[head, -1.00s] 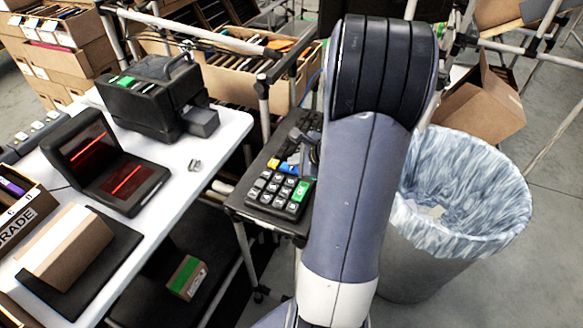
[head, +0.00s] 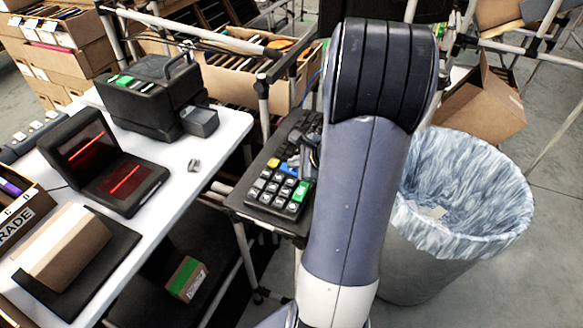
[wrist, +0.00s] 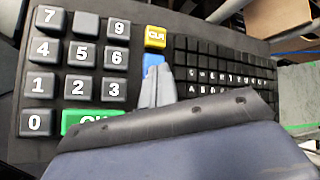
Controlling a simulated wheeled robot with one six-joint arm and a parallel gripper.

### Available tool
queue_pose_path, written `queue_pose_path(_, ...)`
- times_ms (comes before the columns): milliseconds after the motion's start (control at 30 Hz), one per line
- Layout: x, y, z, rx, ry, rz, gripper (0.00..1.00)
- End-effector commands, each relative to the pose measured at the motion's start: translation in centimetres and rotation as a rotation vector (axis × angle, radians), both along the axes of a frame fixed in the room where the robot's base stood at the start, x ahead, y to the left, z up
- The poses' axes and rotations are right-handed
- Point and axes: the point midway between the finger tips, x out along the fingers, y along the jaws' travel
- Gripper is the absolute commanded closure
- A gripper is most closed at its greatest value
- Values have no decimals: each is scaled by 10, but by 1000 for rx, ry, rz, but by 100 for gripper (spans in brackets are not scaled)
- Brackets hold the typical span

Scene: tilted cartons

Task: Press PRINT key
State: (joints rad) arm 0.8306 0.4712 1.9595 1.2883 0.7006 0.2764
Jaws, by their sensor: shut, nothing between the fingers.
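The black keypad (wrist: 20,145) fills the left of the wrist view, with grey number keys, a yellow CLR key (wrist: 155,37) and a green OK key (wrist: 85,122). A blue key (wrist: 153,59) sits just below CLR, partly covered by my gripper (wrist: 158,72); I cannot read its label. No key marked PRINT is legible. My gripper is shut and empty, its tips over the lower part of the blue key. I cannot tell whether they touch it. In the head view, the keypad (head: 250,207) lies left of my arm, and the blue key (head: 289,167) is small beside my gripper (head: 296,158).
A black letter keyboard (wrist: 225,75) adjoins the number keys on the right. A white table (head: 215,150) to the left carries a black printer-like device (head: 140,100) and a scanner with red lines (head: 105,165). A lined bin (head: 460,190) stands right of my arm.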

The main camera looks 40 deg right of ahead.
Motion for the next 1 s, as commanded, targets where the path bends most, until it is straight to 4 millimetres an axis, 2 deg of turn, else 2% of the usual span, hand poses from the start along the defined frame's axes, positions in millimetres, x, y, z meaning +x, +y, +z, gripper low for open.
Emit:
queue_pose_path(233,0,0,2,0,0,0,100)
queue_pose_path(500,0,0,16,0,-1,-1,100)
queue_pose_path(867,0,0,17,0,0,0,100)
queue_pose_path(1000,0,0,25,-1,0,1,100)
